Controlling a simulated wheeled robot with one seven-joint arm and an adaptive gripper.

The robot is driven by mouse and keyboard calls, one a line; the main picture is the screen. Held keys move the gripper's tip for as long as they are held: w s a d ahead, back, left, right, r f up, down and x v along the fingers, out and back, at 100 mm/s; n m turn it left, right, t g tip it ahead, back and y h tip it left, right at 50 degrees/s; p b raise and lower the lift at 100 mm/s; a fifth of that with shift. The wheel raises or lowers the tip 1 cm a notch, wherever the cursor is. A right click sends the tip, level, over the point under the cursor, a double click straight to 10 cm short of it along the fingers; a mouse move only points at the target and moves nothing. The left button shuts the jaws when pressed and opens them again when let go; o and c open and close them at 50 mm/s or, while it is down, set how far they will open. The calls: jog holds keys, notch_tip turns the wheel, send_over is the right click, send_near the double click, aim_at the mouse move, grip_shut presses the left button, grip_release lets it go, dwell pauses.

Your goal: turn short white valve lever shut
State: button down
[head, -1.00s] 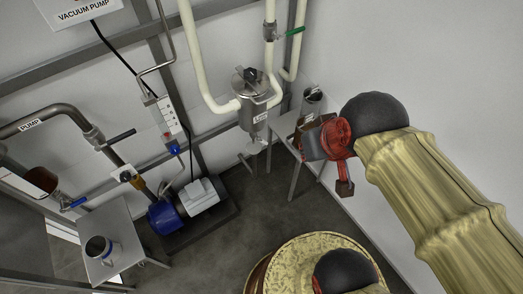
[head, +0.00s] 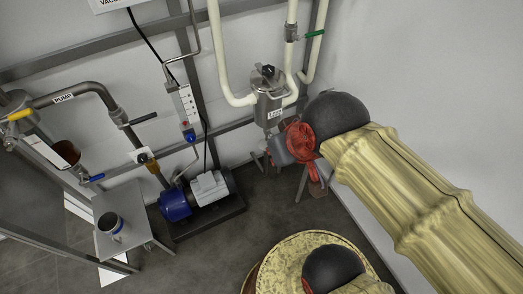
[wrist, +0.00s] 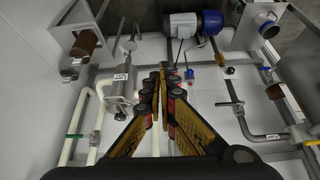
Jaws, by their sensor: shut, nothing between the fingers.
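A small pale fitting (head: 142,156), possibly the short white valve lever, sits on the brown-and-steel pipe below the black lever. It is too small to make out its shape or position for certain. In the wrist view a similar small fitting (wrist: 230,70) shows beside the pipe, with a yellowish part. My gripper (wrist: 167,70) points into the room in the wrist view, its fingers together and empty. It appears apart from the fitting, to its left in that view.
A steel strainer tank (head: 268,103) stands among cream pipes with a green lever (head: 315,34). A black lever (head: 143,118), blue lever (head: 95,178) and yellow lever (head: 18,115) are on the left. The blue pump (head: 176,204) is on the floor near a small table (head: 135,228).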

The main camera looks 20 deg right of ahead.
jog(key=w+d+f+m+g+y, duration=0.2)
jog(key=f+m+g, duration=0.15)
jog(key=f, duration=0.75)
jog(key=w+d+f+m+g+y, duration=0.1)
jog(key=w+d+f+m+g, duration=0.2)
jog(key=f, duration=0.7)
jog(key=w+a+f+m+t+y, duration=0.1)
jog(key=w+f+m+t+y, duration=0.3)
jog(key=f+m, duration=0.6)
jog(key=w+a+f+m+t+y, duration=0.1)
jog(key=w+f+m+t+y, duration=0.15)
jog(key=w+f+m, duration=0.75)
jog(key=a+f+m+t+y, duration=0.1)
jog(key=f+m+t+y, duration=0.25)
jog(key=f+m, duration=0.75)
jog(key=w+d+f+m+t+h, duration=0.3)
jog(key=w+d+m+t+h, duration=0.15)
jog(key=d, duration=0.35)
jog(key=w+d+f+m+t+h, duration=0.35)
jog(key=d+h, duration=0.25)
jog(key=d, duration=0.2)
jog(key=w+d+r+b, duration=0.1)
jog(key=w+d+b, duration=0.1)
jog(key=w+b, duration=0.3)
jog(key=shift+w+r+m, duration=0.35)
jog(key=shift+w, duration=1.95)
